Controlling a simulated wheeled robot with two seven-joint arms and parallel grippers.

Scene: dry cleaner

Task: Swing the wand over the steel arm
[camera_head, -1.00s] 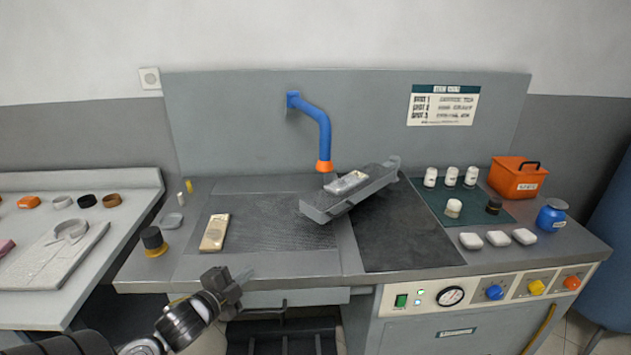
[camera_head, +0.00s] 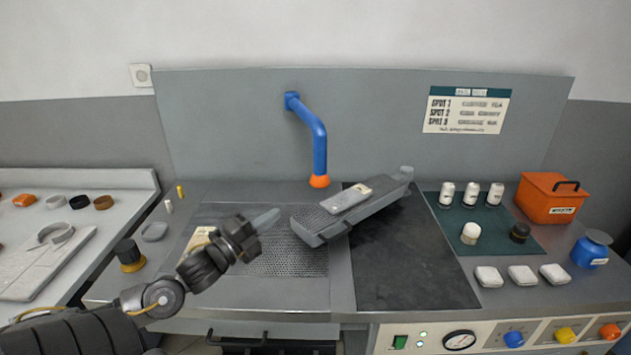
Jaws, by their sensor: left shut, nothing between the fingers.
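The wand (camera_head: 319,145) is a blue bent pipe fixed to the grey back panel, with an orange tip (camera_head: 319,181) hanging down. The steel arm (camera_head: 372,206) is a grey slanted board in the middle of the bench, with a pale grey block (camera_head: 347,199) lying on it. The wand's tip shows behind and left of that block. My left gripper (camera_head: 266,220) is shut and empty, above the perforated left part of the bench. It is left of the steel arm's near end and below the wand's tip in the picture, apart from both. My right gripper is out of view.
My left gripper and wrist partly hide a beige item (camera_head: 200,238). A dark mat (camera_head: 405,260) lies right of the steel arm. Small bottles, white pads, an orange box (camera_head: 550,198) and a blue jar (camera_head: 590,250) stand farther right. A dark knob (camera_head: 128,254) stands at the left.

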